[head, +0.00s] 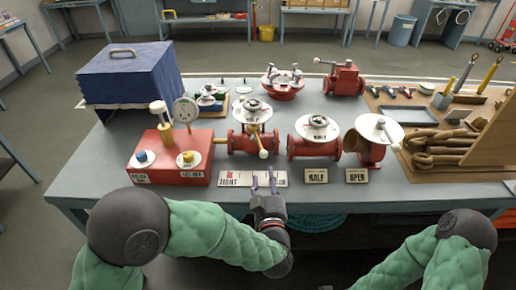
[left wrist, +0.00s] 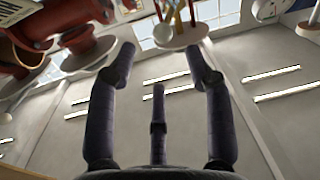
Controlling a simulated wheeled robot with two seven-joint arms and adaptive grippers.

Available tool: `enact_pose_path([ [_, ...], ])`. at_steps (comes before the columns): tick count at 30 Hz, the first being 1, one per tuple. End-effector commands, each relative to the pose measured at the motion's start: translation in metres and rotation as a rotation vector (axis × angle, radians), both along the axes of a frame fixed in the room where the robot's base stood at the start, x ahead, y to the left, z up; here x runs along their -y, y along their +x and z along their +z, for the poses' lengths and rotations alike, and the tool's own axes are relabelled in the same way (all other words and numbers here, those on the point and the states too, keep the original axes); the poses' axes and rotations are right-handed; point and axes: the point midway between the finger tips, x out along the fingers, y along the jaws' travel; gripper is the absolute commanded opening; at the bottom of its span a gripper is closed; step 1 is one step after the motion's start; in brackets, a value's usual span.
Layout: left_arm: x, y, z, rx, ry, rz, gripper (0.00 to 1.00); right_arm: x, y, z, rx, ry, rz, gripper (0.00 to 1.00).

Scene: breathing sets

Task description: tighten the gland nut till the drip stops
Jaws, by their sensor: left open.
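A red valve (head: 252,141) with a pale round disc on top and a pale-tipped lever stands mid-table, joined by a short pipe to a red box (head: 170,158) on its left. The gland nut and any drip are too small to tell. My left gripper (head: 264,180) is open at the table's front edge, in front of the valve, over the label strip reading TIGHT (head: 236,179). In the left wrist view its fingers (left wrist: 162,62) are spread with nothing between them; red valve parts (left wrist: 75,50) show at the upper left. My right gripper is out of view.
Two more red valves, HALF (head: 315,147) and OPEN (head: 371,152), stand to the right. A gauge (head: 186,110) rises behind the red box. A blue case (head: 130,75) sits back left. A tool board (head: 420,115) fills the right end. Bare tabletop (head: 95,170) lies front left.

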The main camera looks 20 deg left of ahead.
Motion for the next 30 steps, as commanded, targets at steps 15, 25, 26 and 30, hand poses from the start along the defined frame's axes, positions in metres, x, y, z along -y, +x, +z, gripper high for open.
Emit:
enact_pose_path([
  [15,-0.025,0.062,0.001,0.008,0.000,0.011,0.52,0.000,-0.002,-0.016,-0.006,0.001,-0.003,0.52],
  [25,-0.037,0.097,0.001,0.007,0.001,0.006,0.52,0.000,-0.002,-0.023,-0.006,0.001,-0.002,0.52],
  [26,-0.037,0.098,0.002,0.007,0.001,0.006,0.52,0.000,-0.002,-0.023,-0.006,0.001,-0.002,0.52],
  [30,-0.038,0.100,0.002,0.007,0.002,0.005,0.52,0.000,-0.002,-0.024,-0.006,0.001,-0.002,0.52],
])
